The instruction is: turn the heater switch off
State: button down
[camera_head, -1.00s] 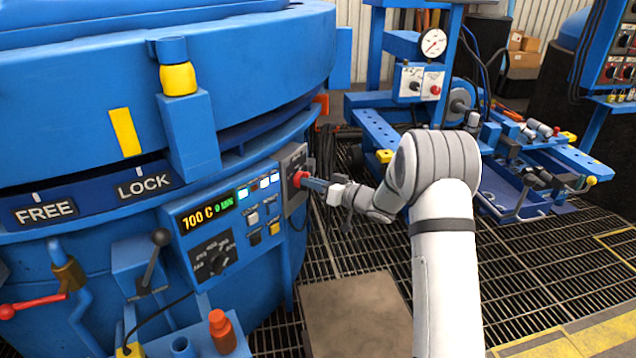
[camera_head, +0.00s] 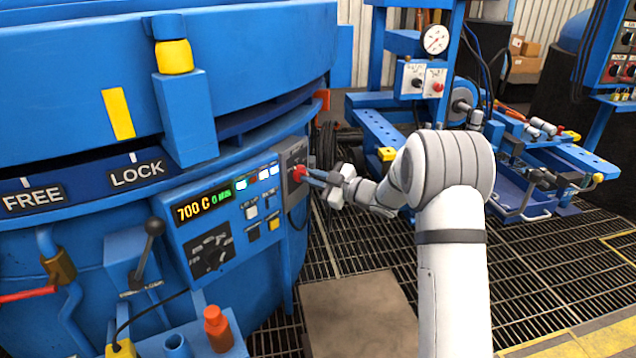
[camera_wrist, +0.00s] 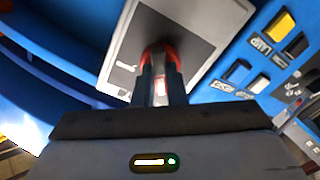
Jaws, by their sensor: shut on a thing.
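The heater switch is a red knob (camera_head: 299,173) on a grey plate (camera_head: 293,158) at the right end of the furnace's control panel. My gripper (camera_head: 306,176) has its fingers on the knob and is shut on it. In the wrist view the two dark fingers of my gripper (camera_wrist: 163,85) clasp the red knob (camera_wrist: 146,57), whose red edges show on both sides of the fingers. Most of the knob's face is hidden by the fingers, and the marks on the plate (camera_wrist: 192,38) are too blurred to read.
The panel display (camera_head: 200,206) reads 700 C. A rotary dial (camera_head: 210,250) and several push buttons (camera_head: 253,212) sit left of the knob. A lever (camera_head: 150,240) and an orange bottle (camera_head: 217,328) are lower left. A blue bench (camera_head: 400,143) stands behind my arm.

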jog(key=shift+w+d+f+n+b, duration=0.1)
jog(key=shift+n+b, duration=0.35)
jog(key=shift+n, duration=0.25)
jog(key=shift+w+d+n+b, duration=0.1)
jog(key=shift+n+b, duration=0.35)
jog(key=shift+n, duration=0.55)
jog(key=c, duration=1.5)
grip_release()
jog(key=shift+o, duration=0.2)
jog(key=shift+s, duration=0.1)
jog(key=p+v, duration=0.2)
jog(key=v, duration=0.5)
jog(key=shift+s+d, duration=0.2)
jog(key=shift+d, duration=0.1)
